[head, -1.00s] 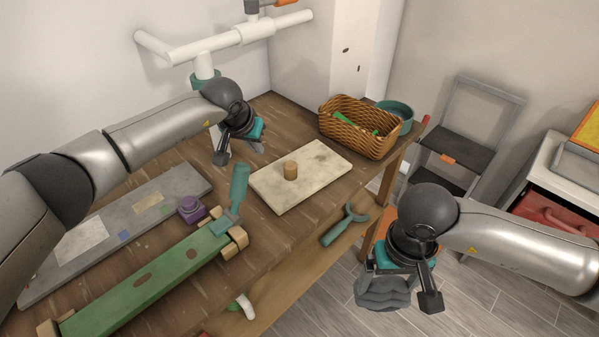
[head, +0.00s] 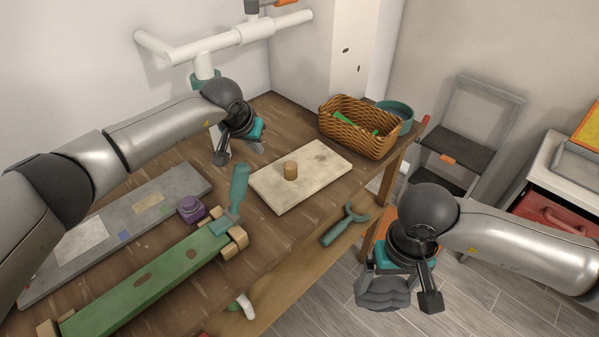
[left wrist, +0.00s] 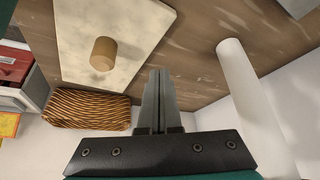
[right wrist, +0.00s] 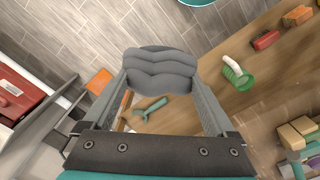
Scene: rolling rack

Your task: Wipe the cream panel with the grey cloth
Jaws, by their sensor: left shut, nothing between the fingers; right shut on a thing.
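The cream panel (head: 322,164) lies flat on the wooden workbench, with a short round wooden block (head: 291,170) standing on it. The panel also shows in the left wrist view (left wrist: 128,22), with the block (left wrist: 103,54) on top. The grey cloth (head: 384,293) is a folded pad held by my right gripper (head: 402,282), off the bench's right front side above the floor. In the right wrist view the cloth (right wrist: 160,70) sits between the fingers. My left gripper (head: 222,158) is shut and empty, left of the panel and apart from it.
A wicker basket (head: 352,138) stands behind the panel, beside a teal bowl (head: 397,112). A teal-handled tool (head: 238,190), purple block (head: 191,209) and green beam (head: 145,283) lie to the left. A teal tool (head: 345,225) is near the front edge. A step stool (head: 462,150) stands right.

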